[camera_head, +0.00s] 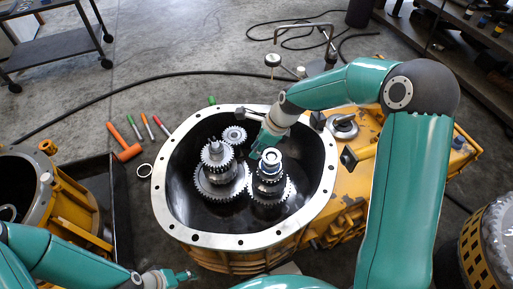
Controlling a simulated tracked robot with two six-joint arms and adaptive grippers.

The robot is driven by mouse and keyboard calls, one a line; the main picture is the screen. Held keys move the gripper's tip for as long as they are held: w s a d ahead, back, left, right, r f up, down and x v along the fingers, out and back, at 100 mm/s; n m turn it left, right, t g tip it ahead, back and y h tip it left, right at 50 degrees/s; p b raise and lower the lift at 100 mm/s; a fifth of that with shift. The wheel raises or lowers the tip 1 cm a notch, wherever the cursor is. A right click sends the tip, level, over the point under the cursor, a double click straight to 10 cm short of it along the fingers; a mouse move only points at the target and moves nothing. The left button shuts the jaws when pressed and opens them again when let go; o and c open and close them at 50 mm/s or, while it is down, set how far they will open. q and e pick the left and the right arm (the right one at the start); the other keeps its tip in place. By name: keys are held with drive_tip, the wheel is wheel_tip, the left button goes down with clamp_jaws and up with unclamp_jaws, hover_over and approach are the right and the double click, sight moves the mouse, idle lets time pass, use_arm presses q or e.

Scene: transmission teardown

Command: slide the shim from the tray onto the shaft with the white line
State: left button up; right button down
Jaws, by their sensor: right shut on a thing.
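My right gripper (263,150) reaches down into the open housing from the upper right, its teal fingertips beside the top of the right-hand shaft (270,177). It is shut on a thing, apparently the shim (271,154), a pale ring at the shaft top. The picture is too small to show whether the ring is around the shaft or just over it. The other gear shaft (216,160) stands to the left. I cannot make out a white line on either shaft. My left gripper (181,275) is low at the bottom edge, away from the housing; its fingers are unclear.
The housing's pale flange (182,236) surrounds the gears, with a small gear (234,135) at the back. A black tray (120,205) lies left. A loose ring (145,170), an orange mallet (124,143) and markers lie nearby. A dial gauge stand (272,60) stands behind.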

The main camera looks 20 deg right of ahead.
drive_tip(key=shift+f, duration=0.2)
drive_tip(key=shift+f+b, duration=0.75)
drive_tip(key=shift+f, duration=0.6)
drive_tip(key=c, duration=1)
unclamp_jaws()
drive_tip(key=o, duration=0.5)
drive_tip(key=shift+r, duration=0.15)
wheel_tip(320, 180, up, 8)
drive_tip(key=p, duration=0.8)
